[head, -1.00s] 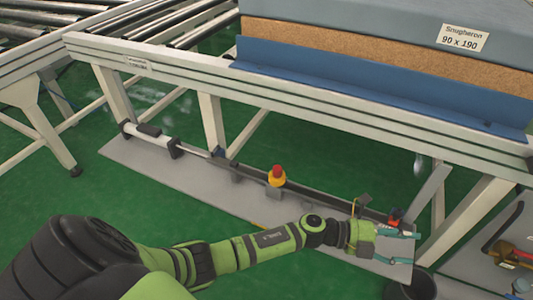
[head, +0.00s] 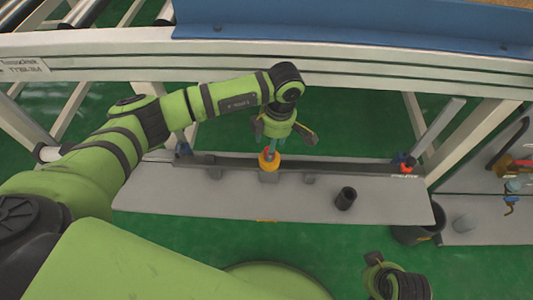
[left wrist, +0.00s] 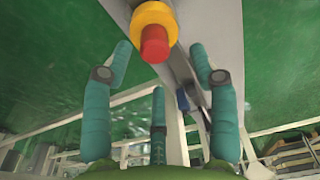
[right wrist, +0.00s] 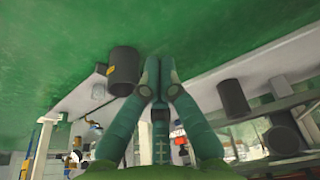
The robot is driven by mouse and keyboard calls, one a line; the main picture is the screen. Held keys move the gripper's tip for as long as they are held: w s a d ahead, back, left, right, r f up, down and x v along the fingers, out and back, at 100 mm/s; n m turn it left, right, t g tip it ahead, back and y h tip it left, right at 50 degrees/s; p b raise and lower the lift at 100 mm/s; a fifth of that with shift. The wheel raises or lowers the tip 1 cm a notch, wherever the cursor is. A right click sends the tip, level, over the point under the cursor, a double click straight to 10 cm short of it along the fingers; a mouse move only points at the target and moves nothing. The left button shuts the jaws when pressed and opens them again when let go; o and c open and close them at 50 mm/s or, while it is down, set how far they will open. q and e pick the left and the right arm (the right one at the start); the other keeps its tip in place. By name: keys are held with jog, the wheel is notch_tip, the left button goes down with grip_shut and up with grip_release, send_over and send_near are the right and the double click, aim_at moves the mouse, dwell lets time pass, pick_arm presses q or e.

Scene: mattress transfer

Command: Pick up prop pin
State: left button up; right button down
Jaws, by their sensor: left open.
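A red knob with a yellow collar (head: 268,161), which I take for the prop pin, stands upright on the dark bar along the grey plate. It also shows in the left wrist view (left wrist: 154,42), at the top between the fingertips. My left gripper (head: 274,143) points down right above it, partly hiding it. The left fingers are spread, one on each side of the red knob, and hold nothing. My right gripper (right wrist: 160,62) has its fingers together and appears empty; in the head view only its wrist part shows at the lower right.
The grey plate (head: 220,200) lies low beneath the white frame beam (head: 350,62). A dark cylinder (head: 346,198) stands on it. A small red-and-blue part (head: 404,164) sits at the bar's right end. A black bin (head: 410,236) stands at the plate's right end.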

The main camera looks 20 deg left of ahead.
pick_arm(q)
jog(key=f, duration=0.2)
jog(key=f+b, duration=0.1)
jog(key=f, duration=0.1)
jog(key=shift+w+a+f, duration=0.2)
jog(key=shift+f, duration=0.15)
pick_arm(e)
jog(key=v, duration=0.3)
jog(key=shift+w, duration=0.25)
pick_arm(q)
grip_shut()
jog(key=shift+r, duration=0.1)
